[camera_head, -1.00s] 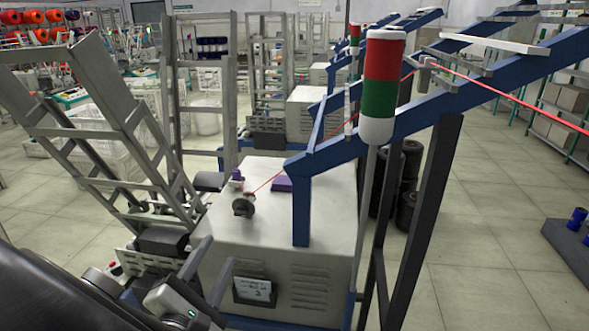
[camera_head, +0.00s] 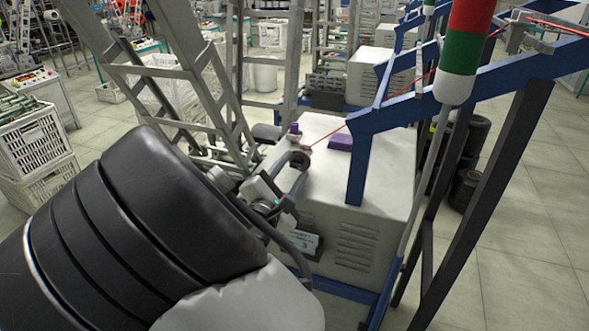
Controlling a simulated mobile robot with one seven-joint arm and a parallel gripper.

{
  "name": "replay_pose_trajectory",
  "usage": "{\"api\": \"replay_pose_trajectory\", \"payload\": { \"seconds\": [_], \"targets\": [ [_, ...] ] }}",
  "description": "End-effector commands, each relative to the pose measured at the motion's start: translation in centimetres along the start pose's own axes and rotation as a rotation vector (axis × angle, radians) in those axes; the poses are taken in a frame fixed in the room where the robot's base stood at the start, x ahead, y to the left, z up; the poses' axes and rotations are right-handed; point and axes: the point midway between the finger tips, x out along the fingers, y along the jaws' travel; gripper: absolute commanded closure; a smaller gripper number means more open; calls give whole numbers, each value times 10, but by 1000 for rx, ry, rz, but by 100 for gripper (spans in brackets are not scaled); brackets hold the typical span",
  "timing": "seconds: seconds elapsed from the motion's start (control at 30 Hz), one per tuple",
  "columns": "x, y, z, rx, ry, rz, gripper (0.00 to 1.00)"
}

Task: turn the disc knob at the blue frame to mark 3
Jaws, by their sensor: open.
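The disc knob (camera_head: 301,158) is a small dark grey disc on top of the pale machine box (camera_head: 390,195), beside the blue frame (camera_head: 358,175). Its scale marks are too small to read. My gripper (camera_head: 291,176) is open at the near side of the disc, and its fingers partly hide it. I cannot tell whether the fingers touch the disc or stand around it. A small plate (camera_head: 303,241) on the box front seems to carry a 3.
A red thread (camera_head: 345,130) runs from near the disc up along the blue frame. A purple block (camera_head: 341,143) and a purple peg (camera_head: 294,128) sit on the box top. Grey ladder-like racks (camera_head: 195,65) rise at left.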

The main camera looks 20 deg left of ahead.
Motion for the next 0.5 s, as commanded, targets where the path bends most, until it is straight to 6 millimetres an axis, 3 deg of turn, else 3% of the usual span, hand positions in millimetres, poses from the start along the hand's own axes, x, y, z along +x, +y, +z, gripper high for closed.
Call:
{"api": "replay_pose_trajectory", "payload": {
  "seconds": [0.03, 0.27, 0.5],
  "targets": [
    [0, 0, 0, 0, 0, 0, 58],
    [0, 0, 0, 0, 0, 0, 97],
    [0, 1, 1, -14, -1, 0, 100]
  ]
}}
